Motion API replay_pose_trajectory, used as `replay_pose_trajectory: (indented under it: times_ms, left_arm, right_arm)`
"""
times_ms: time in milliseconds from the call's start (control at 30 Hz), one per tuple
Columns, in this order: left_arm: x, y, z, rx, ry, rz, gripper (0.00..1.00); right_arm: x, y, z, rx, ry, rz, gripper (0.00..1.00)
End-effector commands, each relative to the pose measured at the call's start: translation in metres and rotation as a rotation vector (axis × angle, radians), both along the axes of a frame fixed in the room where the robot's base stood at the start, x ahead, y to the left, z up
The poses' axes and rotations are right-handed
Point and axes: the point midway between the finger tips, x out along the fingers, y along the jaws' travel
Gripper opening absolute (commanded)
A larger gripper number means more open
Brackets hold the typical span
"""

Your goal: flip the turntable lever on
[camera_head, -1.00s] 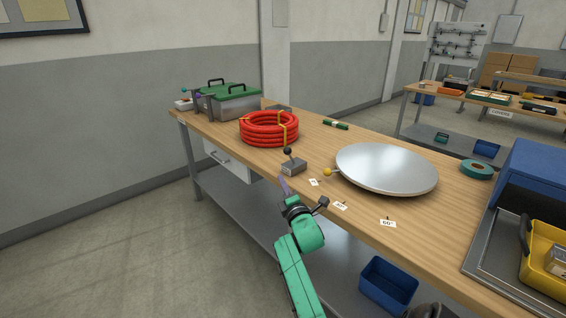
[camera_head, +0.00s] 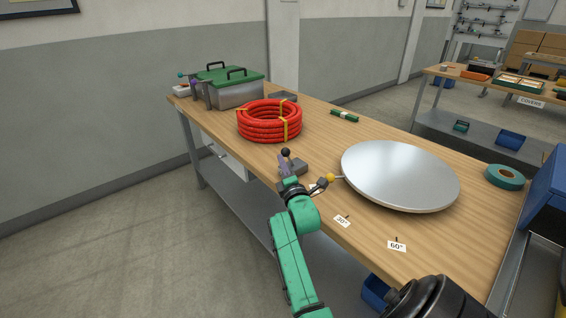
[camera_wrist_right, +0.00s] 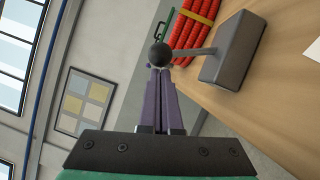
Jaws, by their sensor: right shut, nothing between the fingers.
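The turntable lever is a grey box (camera_wrist_right: 236,50) with a black ball knob (camera_head: 285,152) on a short stem, near the front edge of the wooden workbench. The turntable (camera_head: 400,175) is a round silver plate to its right, with a yellow ball (camera_head: 330,178) on a short rod. My right gripper (camera_head: 283,160) is shut and empty, its purple fingers just beside the lever. In the wrist view the black knob (camera_wrist_right: 160,54) shows right at the fingertips; whether they touch it I cannot tell.
A coil of red corrugated conduit (camera_head: 270,121) lies behind the lever. A metal bin with green lids (camera_head: 229,76) stands at the far left. Angle tags (camera_head: 397,246) line the front edge. Green tape (camera_head: 505,177) lies at the right.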

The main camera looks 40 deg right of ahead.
Motion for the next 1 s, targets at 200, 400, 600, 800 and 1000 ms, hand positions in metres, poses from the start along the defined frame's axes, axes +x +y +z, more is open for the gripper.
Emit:
replay_pose_trajectory:
  times_ms: [200,400,600,800,1000]
  left_arm:
    - [-0.001,0.007,0.0,0.009,0.002,-0.001,0.5]
    - [0.012,0.009,0.005,0.012,-0.018,-0.001,0.5]
    - [0.012,0.008,0.013,0.01,-0.019,0.0,0.5]
    - [0.011,0.005,0.017,0.008,-0.017,0.001,0.5]
    - [0.009,0.004,0.023,0.005,-0.014,0.001,0.5]
  right_arm:
    - [0.0,0.0,0.0,0.001,0.0,0.0,0.0]
    - [0.0,-0.001,0.002,0.011,0.0,0.0,0.0]
    - [0.0,-0.003,0.005,0.05,0.0,0.0,0.0]
    - [0.0,-0.005,0.007,0.075,-0.001,0.0,0.0]
    - [0.0,-0.007,0.01,0.106,-0.002,0.001,0.0]
